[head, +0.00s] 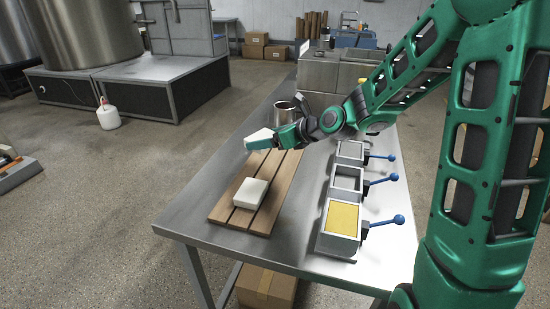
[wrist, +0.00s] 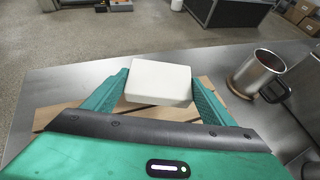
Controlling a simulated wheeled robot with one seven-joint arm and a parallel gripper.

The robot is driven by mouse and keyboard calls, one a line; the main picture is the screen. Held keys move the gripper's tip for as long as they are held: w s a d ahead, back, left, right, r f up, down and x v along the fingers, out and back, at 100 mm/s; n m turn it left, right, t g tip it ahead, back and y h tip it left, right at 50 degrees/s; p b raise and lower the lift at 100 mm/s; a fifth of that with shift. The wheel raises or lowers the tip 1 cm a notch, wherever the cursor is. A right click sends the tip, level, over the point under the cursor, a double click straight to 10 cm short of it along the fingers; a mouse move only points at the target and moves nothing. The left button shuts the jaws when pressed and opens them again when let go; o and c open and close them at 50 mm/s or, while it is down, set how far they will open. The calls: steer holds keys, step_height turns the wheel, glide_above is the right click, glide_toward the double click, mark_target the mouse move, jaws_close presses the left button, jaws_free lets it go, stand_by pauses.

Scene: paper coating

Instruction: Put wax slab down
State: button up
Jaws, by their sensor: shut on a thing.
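A white wax slab (wrist: 160,82) is between the fingers of my gripper (wrist: 160,92) in the wrist view. In the head view, my gripper (head: 268,140) is shut on this slab (head: 259,138) over the far end of a slatted wooden board (head: 224,208). I cannot tell whether the held slab touches the board. A second white slab (head: 251,193) lies on the nearer part of the board. The board also shows beneath my gripper in the wrist view (wrist: 53,114).
Three metal moulds with blue-knobbed levers stand right of the board; the nearest mould (head: 341,218) holds a yellow fill. Bare table lies between board and moulds.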

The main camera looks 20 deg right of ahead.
glide_above(279, 158)
step_height(279, 158, down, 5)
steer(key=shift+d, duration=0.1)
steer(key=shift+f, duration=1.9)
steer(key=shift+f, duration=0.1)
steer(key=o, duration=1.2)
steer(key=v, duration=1.2)
